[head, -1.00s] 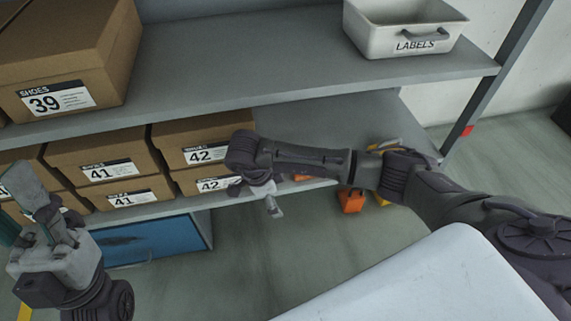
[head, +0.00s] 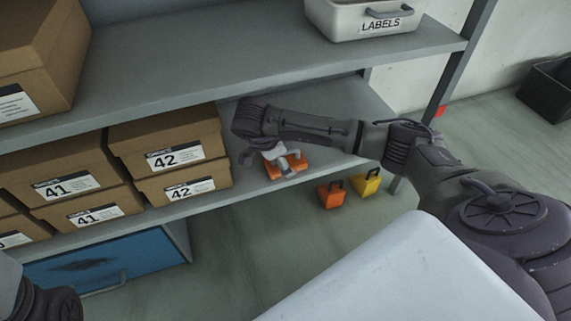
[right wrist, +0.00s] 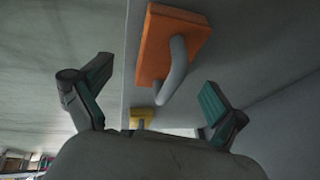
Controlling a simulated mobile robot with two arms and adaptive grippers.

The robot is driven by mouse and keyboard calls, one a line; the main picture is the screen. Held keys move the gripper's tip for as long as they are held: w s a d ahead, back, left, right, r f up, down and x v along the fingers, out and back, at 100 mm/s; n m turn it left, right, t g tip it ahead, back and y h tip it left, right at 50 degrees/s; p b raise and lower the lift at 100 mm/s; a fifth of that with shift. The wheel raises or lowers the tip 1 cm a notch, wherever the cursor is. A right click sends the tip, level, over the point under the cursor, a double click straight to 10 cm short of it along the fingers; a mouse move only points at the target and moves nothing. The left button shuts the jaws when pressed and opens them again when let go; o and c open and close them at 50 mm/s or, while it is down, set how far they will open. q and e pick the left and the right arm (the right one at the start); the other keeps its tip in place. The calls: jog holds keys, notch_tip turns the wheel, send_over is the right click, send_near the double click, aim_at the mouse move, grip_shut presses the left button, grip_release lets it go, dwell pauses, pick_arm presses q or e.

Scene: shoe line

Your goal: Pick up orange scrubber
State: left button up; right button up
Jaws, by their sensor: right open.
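The orange scrubber (head: 296,163), an orange block with a grey handle, lies on the lower shelf near its front edge, partly hidden by my right gripper (head: 270,160). In the right wrist view, the orange scrubber (right wrist: 158,50) and its curved grey handle (right wrist: 177,70) show beyond and between the spread fingers of my right gripper (right wrist: 158,82). The right gripper is open and empty, with visible gaps between its fingertips and the handle. Only part of my left arm shows at the lower left of the head view; its fingers are out of frame.
Shoe boxes (head: 165,155) stand left of the right gripper. The upper shelf (head: 230,65) overhangs and holds a white labels bin (head: 345,22). An orange block (head: 331,196) and a yellow block (head: 367,184) with handles are on the floor. A yellow object (right wrist: 140,118) shows in the right wrist view.

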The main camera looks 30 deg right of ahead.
aim_at(290, 160)
jog(key=f, duration=0.1)
jog(key=d+f+b, duration=0.1)
jog(key=d+f, duration=0.1)
jog(key=shift+w+d, duration=0.15)
jog(key=shift+w, duration=0.1)
jog(key=shift+r, duration=0.1)
jog(key=c, duration=1.3)
